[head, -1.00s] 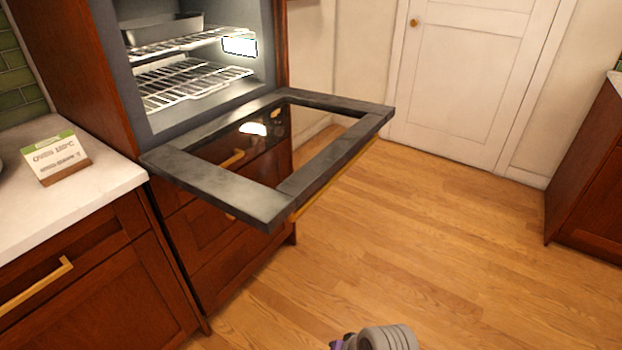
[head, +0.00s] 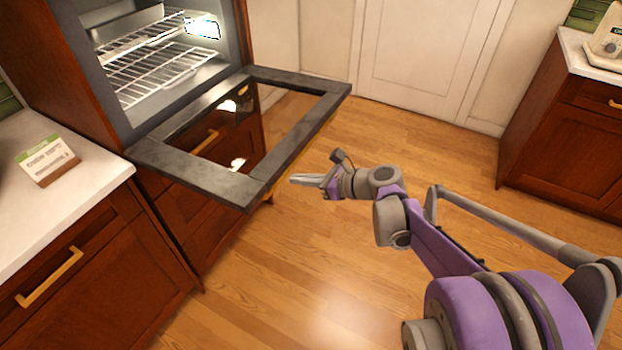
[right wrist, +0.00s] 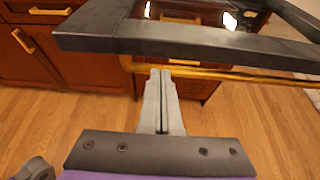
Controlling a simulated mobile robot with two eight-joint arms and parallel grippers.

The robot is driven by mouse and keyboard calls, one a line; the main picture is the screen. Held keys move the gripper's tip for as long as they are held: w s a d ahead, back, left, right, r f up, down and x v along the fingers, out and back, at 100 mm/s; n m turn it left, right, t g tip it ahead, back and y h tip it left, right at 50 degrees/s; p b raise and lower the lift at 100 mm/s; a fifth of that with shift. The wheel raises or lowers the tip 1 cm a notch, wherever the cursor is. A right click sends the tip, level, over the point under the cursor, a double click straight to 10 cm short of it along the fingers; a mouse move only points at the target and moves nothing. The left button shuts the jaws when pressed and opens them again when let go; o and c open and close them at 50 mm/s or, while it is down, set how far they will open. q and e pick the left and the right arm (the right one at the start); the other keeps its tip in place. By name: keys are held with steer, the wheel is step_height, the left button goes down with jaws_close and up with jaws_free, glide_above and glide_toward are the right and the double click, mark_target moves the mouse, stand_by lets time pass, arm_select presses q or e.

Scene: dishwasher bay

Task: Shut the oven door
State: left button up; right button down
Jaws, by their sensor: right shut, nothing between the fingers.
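The oven door (head: 240,188) is folded down and open, lying about level, with a dark frame around a glass pane. Above and behind it is the lit oven (head: 115,118) with wire racks (head: 165,72). My right gripper (head: 293,180) is shut and empty, just beyond the door's outer edge and apart from it in the head view. In the right wrist view my shut fingers (right wrist: 160,72) point at the brass handle bar (right wrist: 215,73) under the door's edge; whether they touch it I cannot tell. My left gripper is not in view.
A counter (head: 80,165) with a small sign card (head: 47,161) stands left of the oven. Drawers with brass handles sit below the door. The wooden floor (head: 400,145) is clear to the right, up to a white door (head: 425,50) and another cabinet (head: 560,130).

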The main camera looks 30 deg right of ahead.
steer(key=shift+x, duration=2.25)
